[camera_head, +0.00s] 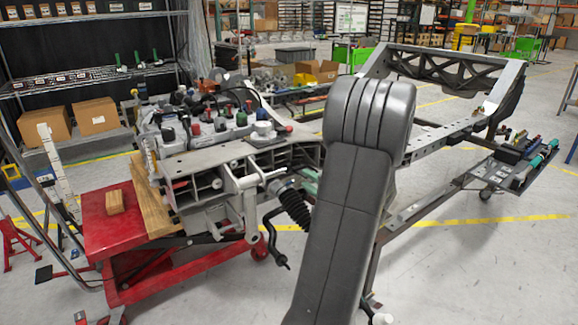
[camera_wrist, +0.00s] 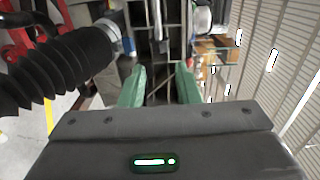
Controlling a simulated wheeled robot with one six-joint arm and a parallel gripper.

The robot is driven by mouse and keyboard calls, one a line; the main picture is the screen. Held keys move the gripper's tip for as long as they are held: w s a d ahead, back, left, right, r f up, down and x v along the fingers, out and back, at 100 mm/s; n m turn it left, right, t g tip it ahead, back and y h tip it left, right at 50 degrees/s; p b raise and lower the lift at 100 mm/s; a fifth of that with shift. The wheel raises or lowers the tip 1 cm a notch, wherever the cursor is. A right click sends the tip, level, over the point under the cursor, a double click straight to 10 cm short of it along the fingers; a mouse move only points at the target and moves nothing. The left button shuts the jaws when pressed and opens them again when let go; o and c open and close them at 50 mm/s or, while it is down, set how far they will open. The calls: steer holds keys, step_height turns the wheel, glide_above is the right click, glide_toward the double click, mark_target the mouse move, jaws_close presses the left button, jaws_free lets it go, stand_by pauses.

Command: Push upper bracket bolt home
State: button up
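The grey chassis (camera_head: 210,165) has light metal brackets (camera_head: 248,185) and a black ribbed boot (camera_head: 292,205) on its near side. I cannot make out the upper bracket bolt for certain in either view. In the wrist view, my gripper (camera_wrist: 160,78) has two green fingers standing apart with nothing seen held between them. They point at the chassis's grey metal frame (camera_wrist: 158,20), which shows beyond the tips. Whether they touch it I cannot tell. The black boot also fills the left of the wrist view (camera_wrist: 60,68). In the head view my arm hides most of the gripper.
A red lift cart (camera_head: 115,215) with wooden blocks supports the chassis's left end. A long frame rail (camera_head: 430,140) runs to the right. A tool tray (camera_head: 525,165) stands at far right. Shelves with cardboard boxes (camera_head: 97,116) stand behind. The floor in front is clear.

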mark_target(291, 170)
steer(key=x, duration=1)
steer(key=shift+w+a, duration=0.1)
steer(key=shift+a, duration=0.05)
steer(key=shift+f, duration=0.1)
jaws_close()
